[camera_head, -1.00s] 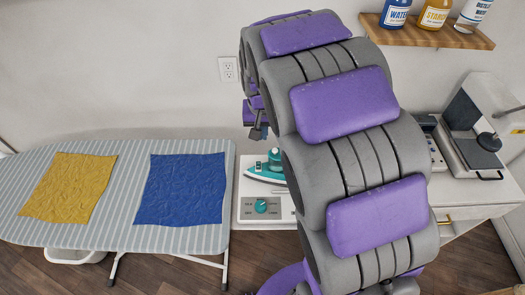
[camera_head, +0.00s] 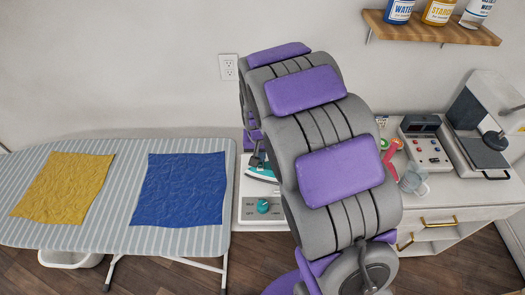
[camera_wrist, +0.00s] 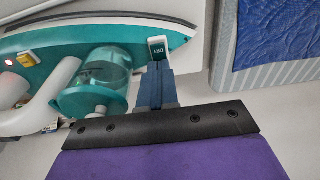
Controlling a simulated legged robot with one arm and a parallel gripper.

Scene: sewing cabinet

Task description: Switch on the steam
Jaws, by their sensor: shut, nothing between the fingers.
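The teal and white iron (camera_head: 262,173) lies on a white base with a teal dial (camera_head: 263,206), just right of the ironing board; my arm hides part of it. In the wrist view the iron (camera_wrist: 120,50) fills the upper left, with a clear teal water tank (camera_wrist: 92,92) and a small lit red light (camera_wrist: 9,62). A small white and green switch (camera_wrist: 158,47), whose label seems to read DRY, sits near its tip. My gripper (camera_wrist: 156,70) is shut and empty, its blue fingertips just below the switch. I cannot tell whether they touch it.
The striped ironing board (camera_head: 120,230) holds a yellow cloth (camera_head: 62,188) and a blue cloth (camera_head: 180,188). A press machine (camera_head: 480,145), a control box (camera_head: 425,145) and a clear jug (camera_head: 414,180) stand on the right of the cabinet. A shelf (camera_head: 430,30) with bottles hangs above.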

